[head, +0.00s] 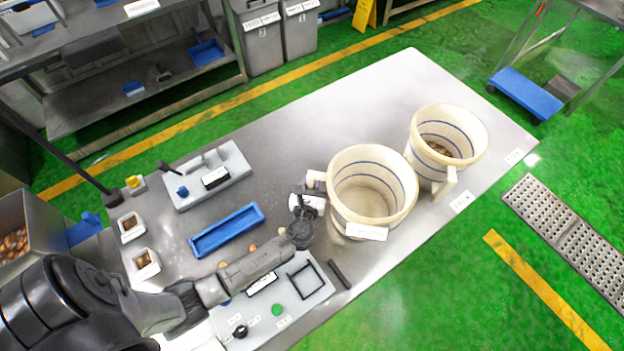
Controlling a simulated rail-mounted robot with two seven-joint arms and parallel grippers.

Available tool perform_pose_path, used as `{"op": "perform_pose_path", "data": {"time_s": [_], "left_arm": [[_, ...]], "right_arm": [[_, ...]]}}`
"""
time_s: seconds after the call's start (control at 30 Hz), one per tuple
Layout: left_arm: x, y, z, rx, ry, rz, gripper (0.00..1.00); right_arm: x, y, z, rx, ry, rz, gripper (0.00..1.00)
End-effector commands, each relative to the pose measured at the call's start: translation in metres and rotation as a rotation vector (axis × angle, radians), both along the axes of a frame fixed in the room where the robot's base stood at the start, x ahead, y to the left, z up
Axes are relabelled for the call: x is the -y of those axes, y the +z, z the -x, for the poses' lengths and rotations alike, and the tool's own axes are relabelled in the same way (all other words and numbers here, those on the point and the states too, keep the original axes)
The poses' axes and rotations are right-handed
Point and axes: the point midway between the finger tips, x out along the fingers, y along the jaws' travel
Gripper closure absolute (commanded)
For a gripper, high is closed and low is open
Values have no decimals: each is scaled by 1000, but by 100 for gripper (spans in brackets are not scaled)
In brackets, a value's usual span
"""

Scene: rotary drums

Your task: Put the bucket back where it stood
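Two cream buckets with blue stripes stand on the grey table (290,120). The nearer bucket (372,160) is upright and looks empty, with a white label at its front. Its handle (316,181) points left. The farther bucket (448,120) has brownish pieces inside and its handle (446,186) points to the front. My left gripper (308,205) is at the nearer bucket's handle, seemingly touching it. Its fingers are small and partly hidden, so I cannot tell whether they are closed on it. My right gripper is not in view.
A blue tray (227,231), a grey panel (207,176), and small white boxes (146,263) lie to the left. A black bar (340,274) and a panel with a green button (278,309) lie in front. The table's far end is clear.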

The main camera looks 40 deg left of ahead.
Motion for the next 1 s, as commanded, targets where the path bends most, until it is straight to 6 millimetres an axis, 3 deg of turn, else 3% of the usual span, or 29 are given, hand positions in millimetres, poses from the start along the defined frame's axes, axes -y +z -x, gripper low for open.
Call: {"op": "perform_pose_path", "data": {"time_s": [1.0], "left_arm": [[0,-14,0,3,0,1,100]], "right_arm": [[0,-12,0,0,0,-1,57]]}}
